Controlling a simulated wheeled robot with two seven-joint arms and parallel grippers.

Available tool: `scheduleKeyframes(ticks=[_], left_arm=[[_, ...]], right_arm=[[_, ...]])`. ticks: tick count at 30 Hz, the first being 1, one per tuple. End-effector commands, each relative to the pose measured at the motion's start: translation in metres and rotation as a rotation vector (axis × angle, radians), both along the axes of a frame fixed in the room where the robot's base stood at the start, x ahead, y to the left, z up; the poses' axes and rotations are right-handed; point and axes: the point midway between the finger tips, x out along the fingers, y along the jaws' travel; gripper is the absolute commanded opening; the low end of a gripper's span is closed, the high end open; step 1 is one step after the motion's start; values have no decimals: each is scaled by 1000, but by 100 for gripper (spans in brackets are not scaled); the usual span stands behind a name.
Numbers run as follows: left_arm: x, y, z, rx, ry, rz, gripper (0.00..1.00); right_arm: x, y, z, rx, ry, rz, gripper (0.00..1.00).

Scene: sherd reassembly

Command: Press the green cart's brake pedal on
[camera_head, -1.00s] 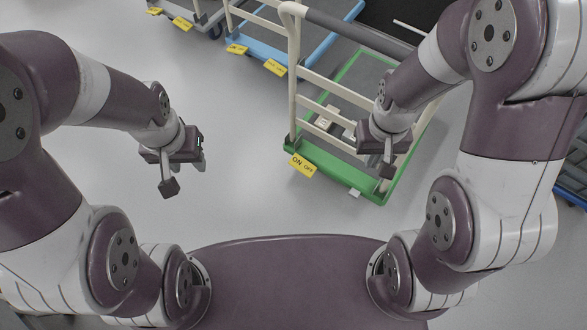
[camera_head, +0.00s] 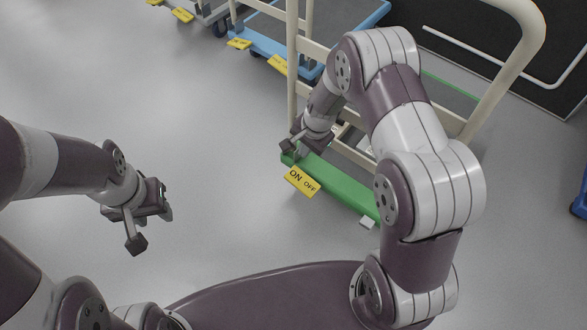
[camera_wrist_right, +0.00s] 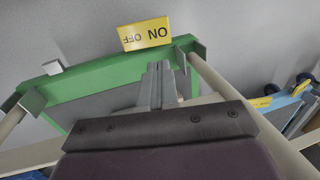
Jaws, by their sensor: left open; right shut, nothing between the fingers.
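The green cart (camera_head: 345,190) stands at the middle of the head view, its near edge facing me. A yellow plate lettered ON and OFF (camera_head: 301,181) sticks out from the left end of that edge; it looks like the brake pedal. In the right wrist view this yellow plate (camera_wrist_right: 145,34) lies just beyond my fingertips. My right gripper (camera_head: 288,152) is shut and empty, above the cart's left corner behind the ON side. In the right wrist view its fingers (camera_wrist_right: 160,70) overlap the green edge; contact cannot be told. My left gripper (camera_head: 148,228) is open and empty over bare floor.
The cart's cream handle frame (camera_head: 525,60) rises around my right arm. A small white block (camera_head: 367,222) sits at the green edge's right part. A blue cart (camera_head: 265,50) with yellow plates stands behind. The floor at left is clear.

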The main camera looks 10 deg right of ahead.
Motion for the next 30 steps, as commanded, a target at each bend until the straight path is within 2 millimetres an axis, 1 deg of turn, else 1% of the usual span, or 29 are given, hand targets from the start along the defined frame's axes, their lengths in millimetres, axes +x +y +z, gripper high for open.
scheduleKeyframes(ticks=[5, 8, 11, 15, 21, 25, 27, 30], left_arm=[[0, 0, -2, 0, 0, 0, 43], [0, 0, -9, 0, 0, 0, 43], [0, 0, -22, 0, 0, 0, 43], [0, 0, -43, 0, 1, 0, 43], [0, 0, -71, 0, 1, 0, 43], [0, 0, -87, 0, 1, 0, 43], [0, 0, -93, 0, 1, 0, 43], [0, 0, -97, 0, 1, 0, 43]], right_arm=[[0, 0, -2, 0, 0, 3, 0], [1, 1, -12, -1, 0, 4, 0], [3, 3, -32, -1, 2, 4, 0], [8, 7, -63, 0, 1, 4, 0], [15, 13, -105, -1, 1, 5, 0], [19, 16, -125, -2, 0, 6, 0], [21, 17, -132, -1, 0, 5, 0], [23, 18, -137, -1, -1, 5, 0]])
